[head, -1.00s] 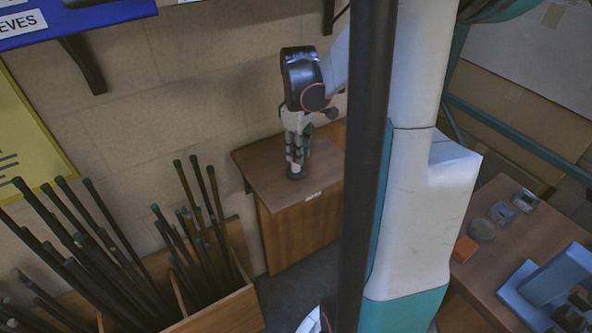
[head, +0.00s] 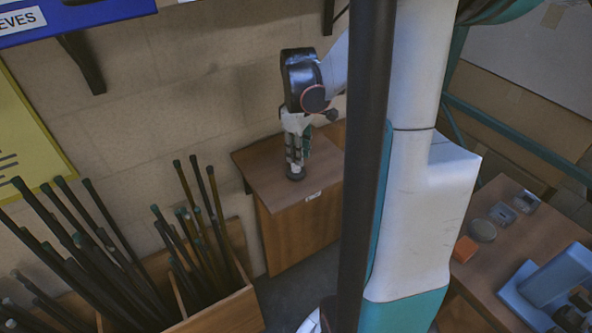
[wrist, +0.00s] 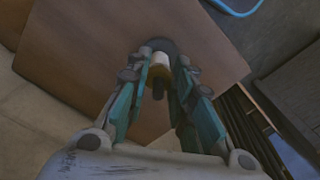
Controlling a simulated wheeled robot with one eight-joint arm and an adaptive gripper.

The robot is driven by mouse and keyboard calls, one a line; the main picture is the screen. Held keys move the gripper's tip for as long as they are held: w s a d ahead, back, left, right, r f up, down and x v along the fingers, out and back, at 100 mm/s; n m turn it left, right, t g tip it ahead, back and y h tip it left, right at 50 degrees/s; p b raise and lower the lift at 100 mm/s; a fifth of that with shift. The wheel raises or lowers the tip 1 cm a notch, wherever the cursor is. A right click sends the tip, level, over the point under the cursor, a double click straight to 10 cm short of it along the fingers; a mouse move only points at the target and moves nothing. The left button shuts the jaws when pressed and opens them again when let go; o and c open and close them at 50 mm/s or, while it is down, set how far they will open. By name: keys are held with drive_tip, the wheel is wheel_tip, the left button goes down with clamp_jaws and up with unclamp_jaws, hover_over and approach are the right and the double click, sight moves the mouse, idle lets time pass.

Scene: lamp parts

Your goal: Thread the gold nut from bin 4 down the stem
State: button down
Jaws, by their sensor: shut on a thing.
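The lamp's dark round base (head: 295,176) stands on the small brown table in the head view, and it shows behind my fingertips in the wrist view (wrist: 158,47). My gripper (head: 295,163) points down just above the base. In the wrist view my gripper (wrist: 160,72) is shut on a yellowish piece, which looks like the gold nut (wrist: 159,72). A pale piece (wrist: 163,58) lies between it and the base. A short dark stem end (wrist: 157,90) sticks out toward the camera between the fingers. The nut's threads and exact seating are too small to tell.
The small brown table (head: 262,167) has bare top around the base. Wooden racks of dark rods (head: 200,240) stand at the left. A side table at right holds small round dishes (head: 482,230), an orange block (head: 465,249) and a blue holder (head: 555,278).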

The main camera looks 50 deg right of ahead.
drive_tip(key=shift+s+f, duration=0.1)
drive_tip(key=shift+f, duration=0.05)
drive_tip(key=m, duration=0.4)
drive_tip(key=shift+a, duration=0.15)
drive_tip(key=m, duration=0.3)
drive_tip(key=shift+a, duration=0.1)
drive_tip(key=shift+m, duration=0.7)
drive_tip(key=m, duration=0.4)
drive_tip(key=shift+a+f+m, duration=0.1)
drive_tip(key=shift+a+m, duration=0.05)
drive_tip(key=shift+m, duration=0.55)
